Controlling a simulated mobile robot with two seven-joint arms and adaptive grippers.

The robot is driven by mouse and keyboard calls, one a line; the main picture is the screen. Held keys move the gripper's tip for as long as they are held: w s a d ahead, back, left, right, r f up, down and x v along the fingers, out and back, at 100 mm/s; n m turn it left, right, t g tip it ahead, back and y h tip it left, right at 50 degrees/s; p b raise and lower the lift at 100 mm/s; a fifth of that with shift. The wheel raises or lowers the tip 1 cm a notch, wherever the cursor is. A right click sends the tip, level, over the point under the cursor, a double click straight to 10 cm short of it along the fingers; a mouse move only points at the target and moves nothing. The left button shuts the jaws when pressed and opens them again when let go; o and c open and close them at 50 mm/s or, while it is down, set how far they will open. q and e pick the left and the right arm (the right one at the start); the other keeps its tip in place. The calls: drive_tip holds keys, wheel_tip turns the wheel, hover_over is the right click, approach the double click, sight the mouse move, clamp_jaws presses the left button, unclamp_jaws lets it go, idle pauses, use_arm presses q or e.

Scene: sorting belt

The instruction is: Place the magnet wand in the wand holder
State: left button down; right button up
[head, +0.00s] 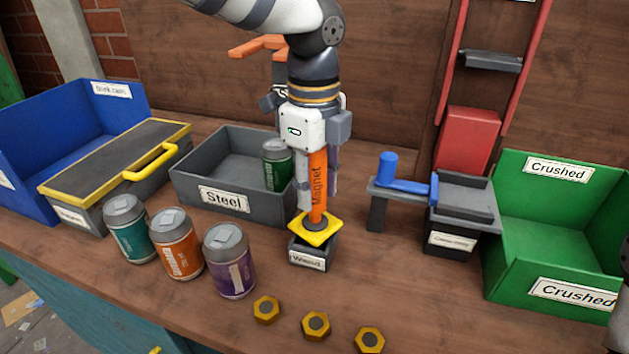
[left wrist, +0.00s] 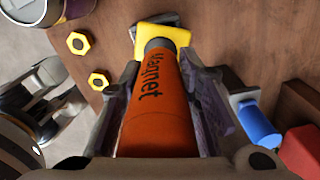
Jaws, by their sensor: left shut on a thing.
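The holder is a small dark box with a white label, standing on the bench. My left gripper (head: 318,190) is shut on the wand from above, a finger on either side. In the left wrist view the wand (left wrist: 160,115) runs between the fingers to the yellow plate (left wrist: 172,36). Whether the tip sits inside the holder or only on it, I cannot tell. My right gripper is not clearly seen in the head view; a gripper shows at the left wrist view's edge (left wrist: 62,112).
A grey "Steel" bin (head: 190,187) with a green can (head: 277,168) stands left of the holder. Several cans and hex nuts (head: 316,325) lie in front. A can crusher (head: 462,212) with a blue handle and a green "Crushed" bin (head: 548,250) are at right.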

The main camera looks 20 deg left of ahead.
use_arm(q)
drive_tip(key=shift+f, duration=0.3)
drive_tip(key=c, duration=1.2)
unclamp_jaws()
drive_tip(key=shift+r, duration=0.1)
wheel_tip(320, 180, up, 13)
drive_tip(key=shift+r, duration=0.1)
